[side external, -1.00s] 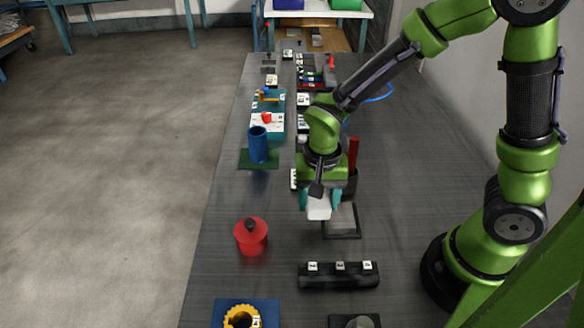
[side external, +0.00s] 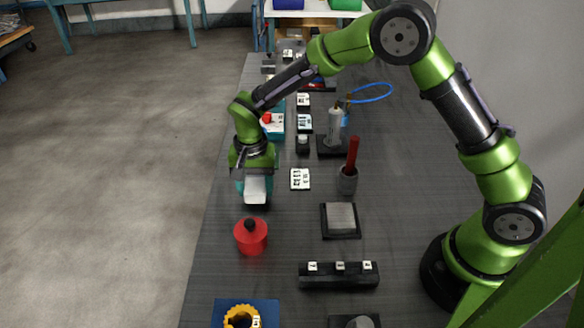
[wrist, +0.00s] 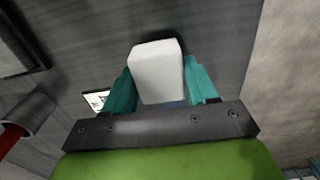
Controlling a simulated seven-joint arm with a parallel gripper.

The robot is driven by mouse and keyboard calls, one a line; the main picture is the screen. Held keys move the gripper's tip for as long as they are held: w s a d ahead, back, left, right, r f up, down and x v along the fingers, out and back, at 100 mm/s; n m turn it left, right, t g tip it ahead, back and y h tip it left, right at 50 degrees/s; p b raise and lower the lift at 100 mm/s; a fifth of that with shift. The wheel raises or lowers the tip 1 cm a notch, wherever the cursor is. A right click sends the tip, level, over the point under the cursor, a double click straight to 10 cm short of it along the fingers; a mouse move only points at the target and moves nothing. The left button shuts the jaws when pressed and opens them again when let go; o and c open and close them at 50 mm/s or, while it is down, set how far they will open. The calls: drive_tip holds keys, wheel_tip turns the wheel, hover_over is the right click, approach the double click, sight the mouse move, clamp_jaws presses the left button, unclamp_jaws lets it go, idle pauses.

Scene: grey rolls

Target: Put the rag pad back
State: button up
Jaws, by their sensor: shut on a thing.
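A whitish pad (side external: 256,189), probably the rag pad, is gripped between the teal fingers of my gripper (side external: 254,184). In the wrist view the pad (wrist: 156,72) is a pale rounded block between both fingers (wrist: 158,85). My gripper is at the left side of the table, behind the red canister (side external: 251,236). The pad's height above the table is hard to tell. A black-framed tray (side external: 325,230) with a grey face sits to the right of the gripper, and its dark edge shows in the wrist view (wrist: 37,60).
A grey cup (side external: 347,181) with a red stick stands right of the gripper, by a white card (side external: 300,179). A black bar with white tags (side external: 339,281) and a yellow ring on a blue plate (side external: 240,315) lie nearer. The left table edge is close.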

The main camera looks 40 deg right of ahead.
drive_tip(key=shift+f, duration=0.75)
drive_tip(key=shift+f, duration=0.1)
